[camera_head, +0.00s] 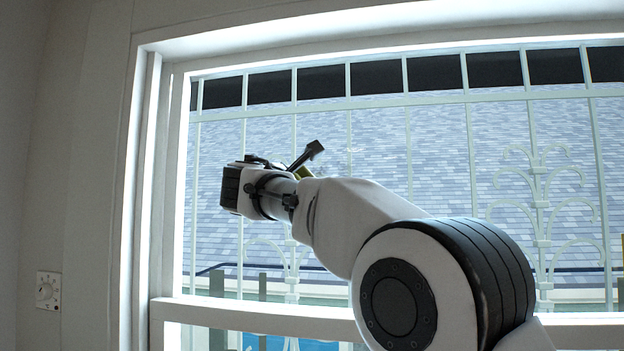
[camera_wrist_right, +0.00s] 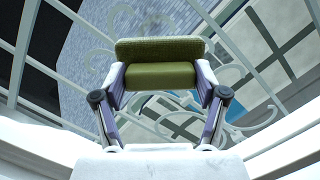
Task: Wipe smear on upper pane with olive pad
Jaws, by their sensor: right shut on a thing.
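The olive pad (camera_wrist_right: 158,76) is held crosswise between the two fingers of my right gripper (camera_wrist_right: 160,82) in the right wrist view. The upper pane (camera_head: 400,145) fills most of the head view, behind my right arm. I cannot clearly make out the smear; part of the pane is hidden by the arm. I cannot tell whether the pad touches the glass. My left gripper is not in view.
A pale metal grille (camera_head: 470,150) with scrollwork stands beyond the glass, before a grey shingled roof. The white window frame (camera_head: 140,200) borders the pane at left, and a white rail (camera_head: 250,317) runs below it.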

